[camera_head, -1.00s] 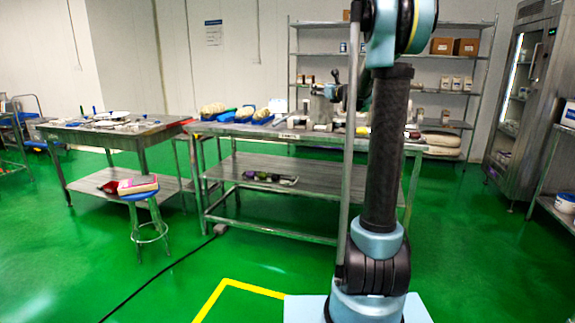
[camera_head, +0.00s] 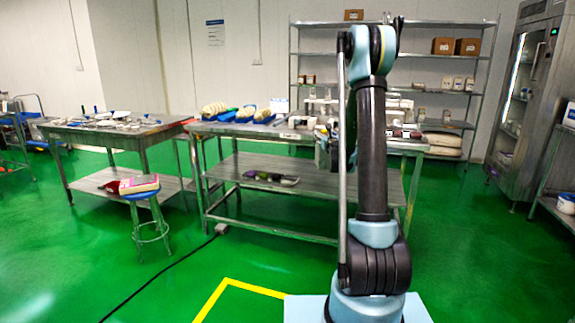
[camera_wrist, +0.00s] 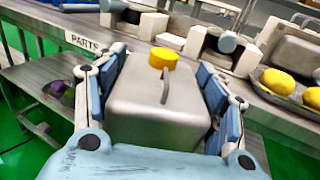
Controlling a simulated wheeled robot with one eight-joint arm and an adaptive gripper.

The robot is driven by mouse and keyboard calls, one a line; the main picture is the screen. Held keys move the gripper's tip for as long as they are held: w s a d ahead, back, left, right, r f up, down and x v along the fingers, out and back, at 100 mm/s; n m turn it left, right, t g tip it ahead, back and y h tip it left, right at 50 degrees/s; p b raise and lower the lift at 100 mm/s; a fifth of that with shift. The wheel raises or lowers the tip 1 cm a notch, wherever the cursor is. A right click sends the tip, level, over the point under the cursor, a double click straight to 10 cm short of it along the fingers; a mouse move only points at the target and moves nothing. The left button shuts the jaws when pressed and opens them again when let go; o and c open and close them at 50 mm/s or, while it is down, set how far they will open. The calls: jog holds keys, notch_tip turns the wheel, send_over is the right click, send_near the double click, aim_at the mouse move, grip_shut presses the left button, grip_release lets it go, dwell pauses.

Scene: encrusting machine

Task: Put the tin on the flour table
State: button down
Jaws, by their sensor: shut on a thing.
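A grey metal tin (camera_wrist: 165,105) with a bar handle on its top sits between the finger pads of my gripper (camera_wrist: 163,72) in the wrist view. The pads press on its two sides, so my gripper is shut on it. A yellow round piece (camera_wrist: 163,58) shows at the tin's far end; I cannot tell if it touches the tin. The tin is by the front edge of the middle table (camera_head: 240,130). In the head view my arm mostly hides the gripper and tin. I cannot tell which table is the flour table; another metal table (camera_head: 105,132) stands at left.
Past the tin, the tabletop holds white-and-grey fixtures (camera_wrist: 225,45) and a tray of yellow lumps (camera_wrist: 280,82). A "PARTS" label (camera_wrist: 87,43) marks the table edge. Green floor (camera_head: 245,255) is open in front.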

jog(key=shift+m+h, duration=0.5)
jog(key=shift+h, duration=0.3)
jog(key=f, duration=0.7)
jog(key=shift+w+d+f, duration=0.2)
jog(key=shift+w+d, duration=0.1)
